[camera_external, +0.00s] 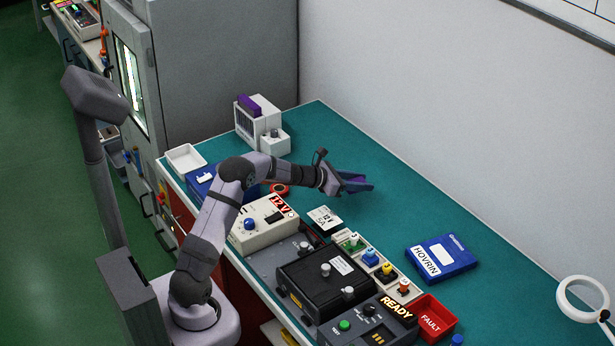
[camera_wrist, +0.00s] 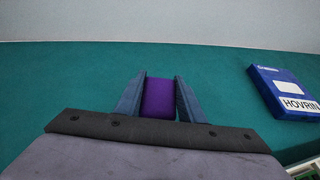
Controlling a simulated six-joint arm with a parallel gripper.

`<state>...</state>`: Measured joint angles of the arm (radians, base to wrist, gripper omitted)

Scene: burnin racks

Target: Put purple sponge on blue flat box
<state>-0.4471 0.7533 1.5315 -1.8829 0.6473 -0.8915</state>
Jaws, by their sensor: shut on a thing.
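The purple sponge (camera_wrist: 159,98) is between the two blue-grey fingers of my gripper (camera_wrist: 160,92) in the wrist view. My gripper is shut on it. In the external view my gripper (camera_external: 357,183) is over the middle of the green bench, and the sponge is mostly hidden by the fingers. The blue flat box (camera_external: 441,258), marked HOVRIN, lies on the bench to the right of my gripper. It also shows at the right edge of the wrist view (camera_wrist: 284,90), apart from the sponge. Its top is clear.
A red FAULT bin (camera_external: 432,317), a black device (camera_external: 325,283) and a row of coloured buttons (camera_external: 370,258) stand near the box. A cream 12 V unit (camera_external: 262,222) is under my arm. The green bench (camera_external: 400,205) is bare between gripper and wall.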

